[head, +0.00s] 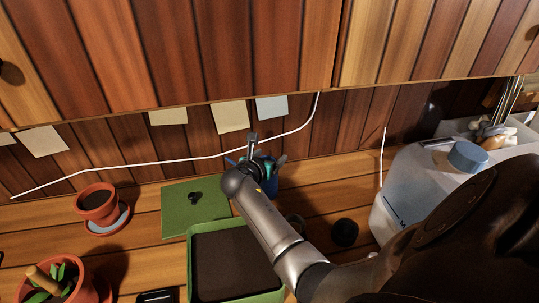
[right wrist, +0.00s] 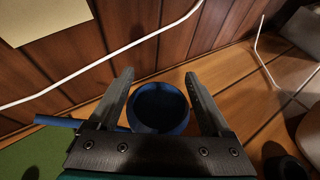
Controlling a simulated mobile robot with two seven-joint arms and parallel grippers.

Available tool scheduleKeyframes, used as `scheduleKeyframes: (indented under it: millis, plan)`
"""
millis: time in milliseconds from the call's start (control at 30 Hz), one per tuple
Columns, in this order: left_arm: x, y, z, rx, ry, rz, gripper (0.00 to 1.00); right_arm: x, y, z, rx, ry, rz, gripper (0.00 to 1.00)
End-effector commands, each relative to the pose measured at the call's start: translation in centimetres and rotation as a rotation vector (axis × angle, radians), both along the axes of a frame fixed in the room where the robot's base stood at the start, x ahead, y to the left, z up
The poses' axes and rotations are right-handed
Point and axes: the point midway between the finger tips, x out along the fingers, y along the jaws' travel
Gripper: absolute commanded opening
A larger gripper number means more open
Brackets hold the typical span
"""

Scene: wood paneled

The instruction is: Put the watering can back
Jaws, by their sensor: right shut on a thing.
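The blue watering can (head: 293,177) is at the back of the wooden bench, near the wall and mostly hidden behind my right gripper (head: 258,152) and wrist. In the right wrist view I look down on its round dark opening and blue rim (right wrist: 185,118), with the blue spout (right wrist: 58,121) pointing left. My right gripper (right wrist: 162,88) has one finger on each side of the can and is shut on it. The exact contact is hidden. I cannot tell whether the can's base touches the bench. My left gripper is not in view.
A green lid (head: 178,215) and a green soil tray (head: 205,298) lie left of my arm. Potted soil (head: 97,203) and a plant pot (head: 85,290) stand further left. A white jug (head: 400,185) stands right. Wooden cabinets (head: 230,50) overhang the bench; a white cable (head: 140,164) runs along the wall.

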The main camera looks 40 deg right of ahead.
Motion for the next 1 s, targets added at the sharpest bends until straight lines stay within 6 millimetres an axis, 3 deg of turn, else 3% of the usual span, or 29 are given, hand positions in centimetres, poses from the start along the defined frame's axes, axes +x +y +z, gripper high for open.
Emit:
scheduleKeyframes:
  millis: [800,833,1000]
  plan:
    - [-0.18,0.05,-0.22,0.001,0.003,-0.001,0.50,0.11,-0.06,-0.46,-0.004,-0.004,0.001,0.00]
    - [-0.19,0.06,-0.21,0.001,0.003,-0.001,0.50,0.12,-0.05,-0.44,-0.003,-0.005,0.001,0.84]
    - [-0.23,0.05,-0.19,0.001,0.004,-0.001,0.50,0.08,-0.04,-0.50,-0.002,-0.003,0.001,1.00]
